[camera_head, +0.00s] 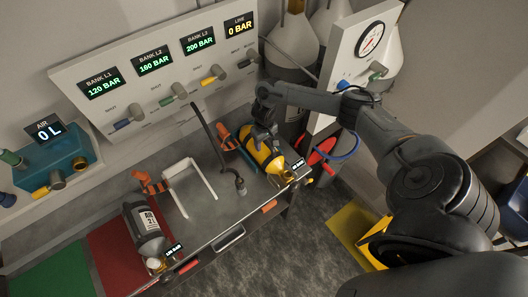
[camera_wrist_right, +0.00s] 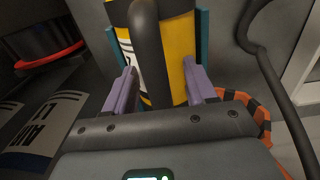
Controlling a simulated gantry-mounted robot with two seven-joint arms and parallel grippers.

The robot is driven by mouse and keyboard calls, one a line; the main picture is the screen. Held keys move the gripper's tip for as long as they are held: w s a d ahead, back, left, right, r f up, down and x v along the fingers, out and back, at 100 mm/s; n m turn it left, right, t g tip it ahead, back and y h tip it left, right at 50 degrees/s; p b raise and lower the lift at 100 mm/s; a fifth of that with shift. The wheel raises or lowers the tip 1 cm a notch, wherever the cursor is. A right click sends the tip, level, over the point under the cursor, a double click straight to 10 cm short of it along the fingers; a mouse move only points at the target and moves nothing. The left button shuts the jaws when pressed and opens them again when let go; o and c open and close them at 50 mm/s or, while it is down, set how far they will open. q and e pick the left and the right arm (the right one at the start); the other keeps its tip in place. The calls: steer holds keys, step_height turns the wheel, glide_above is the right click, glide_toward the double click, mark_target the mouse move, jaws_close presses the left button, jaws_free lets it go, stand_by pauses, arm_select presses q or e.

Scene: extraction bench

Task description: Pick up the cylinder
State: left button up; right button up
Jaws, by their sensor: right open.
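A yellow cylinder with black bands (camera_head: 262,160) lies tilted at the right end of the bench, its brass valve end toward the front edge. It also shows close up in the right wrist view (camera_wrist_right: 181,45). A grey cylinder with a white label (camera_head: 147,228) lies at the front left of the bench. My right gripper (camera_head: 264,130) is over the upper part of the yellow cylinder. In the right wrist view, the fingers of the right gripper (camera_wrist_right: 160,85) are open, one on each side of the yellow cylinder; contact cannot be told. My left gripper is not in view.
A white bent frame (camera_head: 188,180) and a thin dark post (camera_head: 215,145) stand between the cylinders. Orange straps (camera_head: 152,183) lie near them. A gauge panel (camera_head: 160,70) rises behind. A dark curved bar (camera_wrist_right: 150,50) crosses in front of the yellow cylinder.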

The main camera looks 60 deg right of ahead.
steer(key=shift+c, duration=0.5)
jaws_close()
steer(key=shift+s+f, duration=0.1)
steer(key=shift+f, duration=0.05)
stand_by(0.6)
